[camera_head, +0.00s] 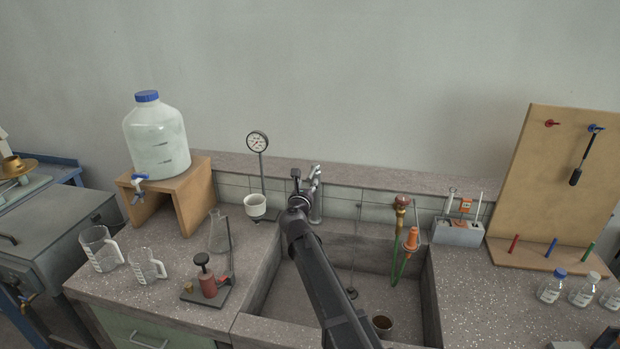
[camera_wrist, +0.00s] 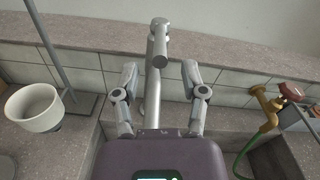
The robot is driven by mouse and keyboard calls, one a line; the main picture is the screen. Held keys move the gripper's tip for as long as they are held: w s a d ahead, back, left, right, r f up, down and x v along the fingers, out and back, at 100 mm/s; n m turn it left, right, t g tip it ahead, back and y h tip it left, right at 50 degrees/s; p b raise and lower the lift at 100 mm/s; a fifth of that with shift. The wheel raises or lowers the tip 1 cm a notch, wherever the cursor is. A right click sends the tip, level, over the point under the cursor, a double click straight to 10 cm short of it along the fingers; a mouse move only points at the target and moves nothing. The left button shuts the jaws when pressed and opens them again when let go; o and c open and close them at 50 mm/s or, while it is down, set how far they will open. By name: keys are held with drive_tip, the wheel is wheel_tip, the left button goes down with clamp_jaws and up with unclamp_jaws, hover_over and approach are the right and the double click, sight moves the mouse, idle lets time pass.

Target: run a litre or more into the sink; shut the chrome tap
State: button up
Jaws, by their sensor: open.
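The chrome tap (camera_head: 317,208) stands at the back edge of the stone sink (camera_head: 270,292), partly hidden by my arm in the head view. In the wrist view the chrome tap (camera_wrist: 152,95) rises between my two fingers, with its spout end facing the camera above them. My gripper (camera_head: 305,182) is open at the tap. In the wrist view my gripper (camera_wrist: 159,72) has one finger on each side of the tap's column, with gaps that look clear. I see no water stream from the spout. Whether the tap's handle is turned on or off cannot be told.
A brass tap (camera_head: 401,203) with a red handle and green hose stands right of the chrome tap. A white cup (camera_head: 255,206) below a gauge (camera_head: 257,141) stands to the left.

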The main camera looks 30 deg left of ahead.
sight(310, 175)
drive_tip(key=shift+x, duration=2.3)
clamp_jaws()
